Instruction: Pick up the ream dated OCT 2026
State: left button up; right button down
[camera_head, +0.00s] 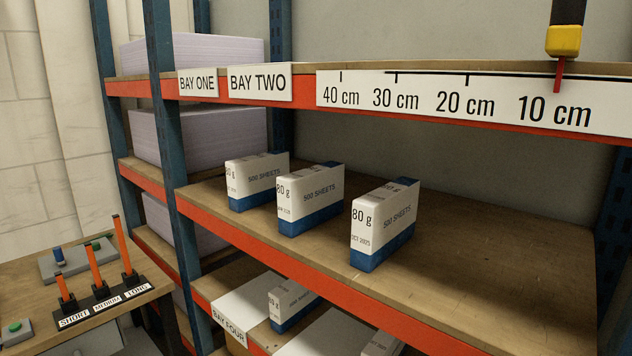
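Three white-and-blue reams marked 80 g and 500 SHEETS stand on the middle shelf. The right ream (384,226) has a small date that starts with OCT and seems to read OCT 2025, though the last digit is hard to make out. The middle ream (308,200) has a date too small to read surely. The left ream (256,181) has a date I cannot read. More reams stand on the lower shelf, one (292,304) near the BAY FOUR label and one (383,345) cut by the bottom edge; their dates are not legible. Neither gripper is in view.
The middle shelf (490,270) is bare right of the reams. A scale strip (455,100) with a yellow-and-black pointer (564,42) crosses above. Blue posts (165,120) stand left. A side table (25,295) holds orange sticks (94,265) labelled SHORT, MEDIUM, LONG.

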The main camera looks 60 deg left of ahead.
aim_at(251, 180)
jog(key=u, duration=2.3)
jog(key=i+j, duration=0.1)
jog(key=j, duration=0.3)
jog(key=i+j, duration=0.1)
jog(key=j, duration=0.25)
jog(key=i+j, duration=0.1)
jog(key=j, duration=0.3)
